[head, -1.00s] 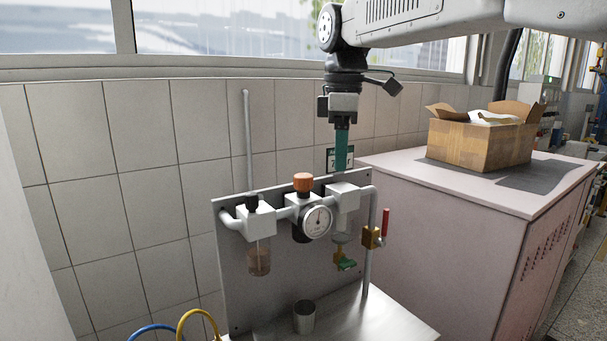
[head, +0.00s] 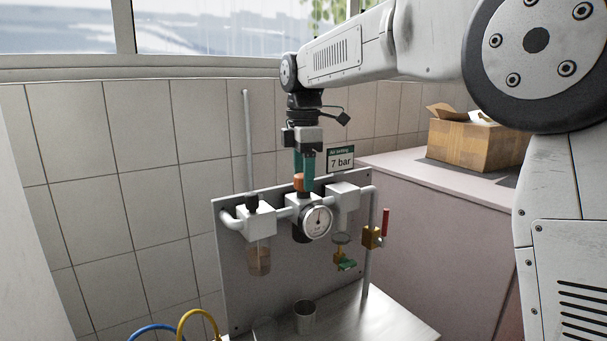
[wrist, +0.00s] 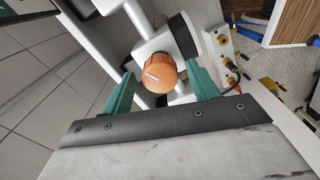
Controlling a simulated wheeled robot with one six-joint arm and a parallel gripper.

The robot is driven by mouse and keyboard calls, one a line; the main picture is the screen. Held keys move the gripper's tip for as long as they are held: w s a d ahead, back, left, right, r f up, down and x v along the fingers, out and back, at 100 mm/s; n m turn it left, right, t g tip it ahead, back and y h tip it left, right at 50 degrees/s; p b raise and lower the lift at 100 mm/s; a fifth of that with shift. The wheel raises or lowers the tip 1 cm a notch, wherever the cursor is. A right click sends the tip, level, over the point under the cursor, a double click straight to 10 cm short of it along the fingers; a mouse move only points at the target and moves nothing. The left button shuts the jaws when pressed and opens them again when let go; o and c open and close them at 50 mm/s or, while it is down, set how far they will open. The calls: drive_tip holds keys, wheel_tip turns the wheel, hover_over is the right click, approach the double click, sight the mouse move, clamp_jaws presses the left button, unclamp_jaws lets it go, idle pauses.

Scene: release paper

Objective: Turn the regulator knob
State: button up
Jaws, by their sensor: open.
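The orange regulator knob (head: 298,181) sits on top of the white regulator block on the panel, above the round pressure gauge (head: 316,222). In the wrist view the knob (wrist: 160,73) shows from above with a white pointer line. My gripper (head: 303,176) points down at the knob, its green fingers partly hiding it in the head view. In the wrist view my gripper (wrist: 162,86) is open, with one finger at each side of the knob and a visible gap on both sides. A sign reading "7 bar" (head: 341,160) stands behind the panel's top edge.
A filter bowl (head: 259,260) hangs left of the gauge. A red-handled valve (head: 385,223) is at the right. A metal cup (head: 305,316) stands below on the steel base. A cardboard box (head: 470,143) sits on the cabinet at the right.

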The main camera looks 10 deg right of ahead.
drive_tip(key=shift+f, duration=0.1)
drive_tip(key=c, duration=1)
drive_tip(key=shift+m, duration=0.3)
drive_tip(key=m, duration=0.3)
drive_tip(key=shift+m, duration=0.3)
drive_tip(key=m, duration=0.3)
drive_tip(key=shift+m, duration=0.3)
drive_tip(key=m, duration=0.4)
drive_tip(key=shift+m, duration=1.8)
